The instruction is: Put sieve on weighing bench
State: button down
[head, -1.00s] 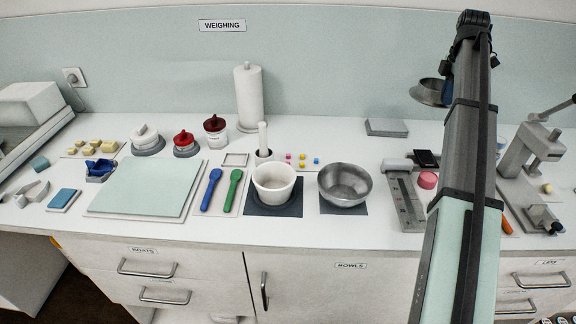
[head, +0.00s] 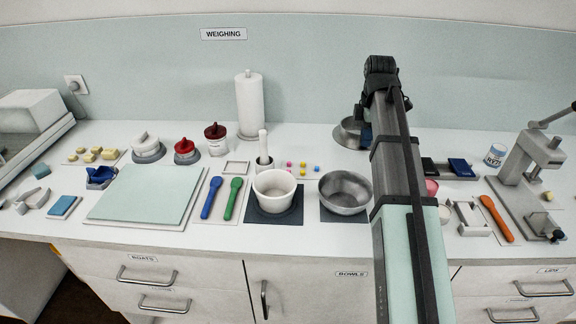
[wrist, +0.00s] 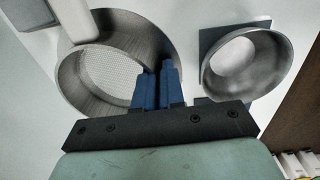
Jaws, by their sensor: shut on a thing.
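The sieve (head: 349,135), a round grey metal ring with a pale mesh, is low over the back of the white weighing bench (head: 310,138). My arm partly covers it in the head view. In the wrist view the sieve (wrist: 118,70) fills the upper left, with its mesh visible inside the wall. My gripper (head: 366,137) has blue fingers shut on the sieve's near wall; the fingers (wrist: 157,88) also show in the wrist view. I cannot tell whether the sieve touches the bench.
A steel bowl (head: 345,190) on a dark mat stands in front of the sieve. A white mortar (head: 273,190), a pestle (head: 263,146) and small coloured cubes (head: 303,166) are to the left. A paper roll (head: 249,105) stands at the back. Bare bench lies between roll and sieve.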

jog(key=shift+f, duration=5)
jog(key=c, duration=1.2)
grip_release()
jog(key=shift+c, duration=0.2)
jog(key=r, duration=1.2)
jog(key=shift+s, duration=0.25)
